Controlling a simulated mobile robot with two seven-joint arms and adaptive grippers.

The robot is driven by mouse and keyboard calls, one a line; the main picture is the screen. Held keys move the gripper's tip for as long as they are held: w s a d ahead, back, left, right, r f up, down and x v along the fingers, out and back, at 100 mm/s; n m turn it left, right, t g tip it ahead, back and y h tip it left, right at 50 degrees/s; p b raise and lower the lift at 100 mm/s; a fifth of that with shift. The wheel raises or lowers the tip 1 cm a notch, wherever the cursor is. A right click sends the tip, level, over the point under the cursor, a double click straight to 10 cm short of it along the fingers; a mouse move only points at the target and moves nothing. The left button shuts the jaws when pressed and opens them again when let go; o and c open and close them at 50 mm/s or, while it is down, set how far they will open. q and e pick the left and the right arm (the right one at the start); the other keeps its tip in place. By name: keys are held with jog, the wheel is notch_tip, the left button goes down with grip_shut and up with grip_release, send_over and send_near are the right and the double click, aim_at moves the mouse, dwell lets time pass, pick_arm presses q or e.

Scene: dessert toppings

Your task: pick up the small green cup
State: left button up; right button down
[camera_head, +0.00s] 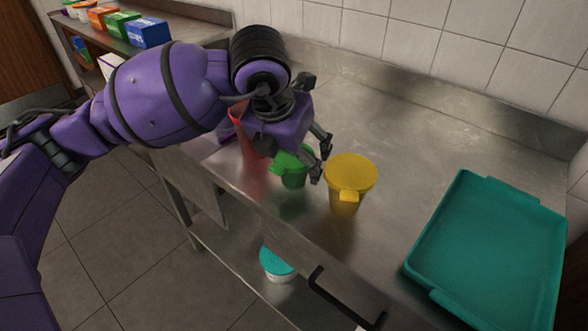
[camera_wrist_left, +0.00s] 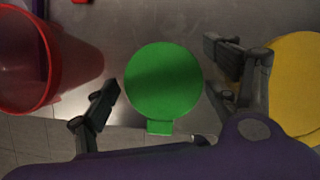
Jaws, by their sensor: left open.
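The small green cup (camera_head: 292,176) stands on the steel counter in the head view, partly hidden by my left gripper. In the left wrist view its round green top (camera_wrist_left: 163,82) lies between the fingers, with a small tab toward the bottom. My left gripper (camera_head: 292,150) is open over the cup, and its two fingers (camera_wrist_left: 162,85) are apart on either side of it. Neither finger clearly touches the cup. My right gripper is not in view.
A red cup (camera_wrist_left: 35,60) stands close on the left, and a yellow cup (camera_head: 350,172) close on the right. A teal tray (camera_head: 445,222) lies at the right. A tub (camera_head: 277,265) sits on the lower shelf. Boxes (camera_head: 148,33) stand at the back left. The counter behind the cups is clear.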

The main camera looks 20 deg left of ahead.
pick_arm(q)
jog(key=shift+c, duration=0.5)
jog(key=c, duration=1)
jog(key=shift+o, duration=0.2)
jog(key=shift+r, duration=0.15)
